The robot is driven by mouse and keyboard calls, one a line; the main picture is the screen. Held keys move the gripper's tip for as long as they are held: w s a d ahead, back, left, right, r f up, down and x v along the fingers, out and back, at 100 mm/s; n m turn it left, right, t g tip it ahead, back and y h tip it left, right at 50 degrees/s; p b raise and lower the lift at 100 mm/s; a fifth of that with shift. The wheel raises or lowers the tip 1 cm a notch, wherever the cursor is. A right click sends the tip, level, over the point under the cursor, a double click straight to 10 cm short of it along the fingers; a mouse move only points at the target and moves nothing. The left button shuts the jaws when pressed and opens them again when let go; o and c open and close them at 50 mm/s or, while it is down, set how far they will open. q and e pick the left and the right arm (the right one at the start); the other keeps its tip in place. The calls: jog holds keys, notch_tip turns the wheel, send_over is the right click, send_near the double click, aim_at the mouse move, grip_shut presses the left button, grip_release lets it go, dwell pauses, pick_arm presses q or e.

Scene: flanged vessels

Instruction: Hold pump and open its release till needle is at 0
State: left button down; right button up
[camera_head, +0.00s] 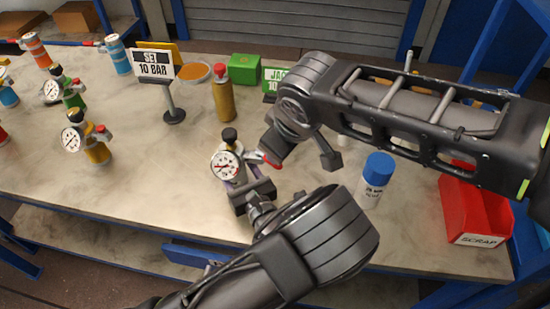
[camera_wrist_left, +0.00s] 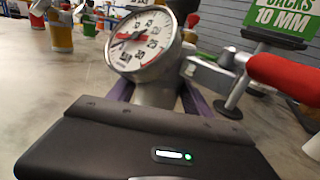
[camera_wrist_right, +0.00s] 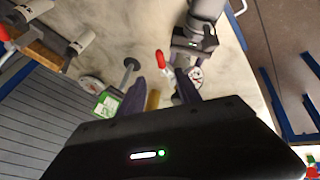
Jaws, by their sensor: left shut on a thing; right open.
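The pump's white dial gauge (camera_head: 226,166) stands near the table's front middle, with a black knob on top. My left gripper (camera_head: 246,190) is shut on the pump body below the dial. The dial (camera_wrist_left: 143,42) fills the upper middle of the left wrist view, between the purple fingers; its exact needle reading is too small to tell. The red release lever (camera_wrist_left: 285,75) sticks out to the right of the pump. My right gripper (camera_wrist_right: 160,80) is open and empty, with the red lever (camera_wrist_right: 160,58) near its fingertips. Contact with the lever cannot be told.
Other gauged vessels (camera_head: 97,150) stand at left. A sign reading 10 BAR (camera_head: 157,67), a yellow bottle (camera_head: 223,97) and a green box (camera_head: 244,69) are behind the pump. A blue-capped bottle (camera_head: 375,180) and a red SCRAP bin (camera_head: 470,210) are at right.

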jog(key=shift+f, duration=0.1)
jog(key=x, duration=1.2)
grip_shut()
dwell(0.5)
dwell(1.0)
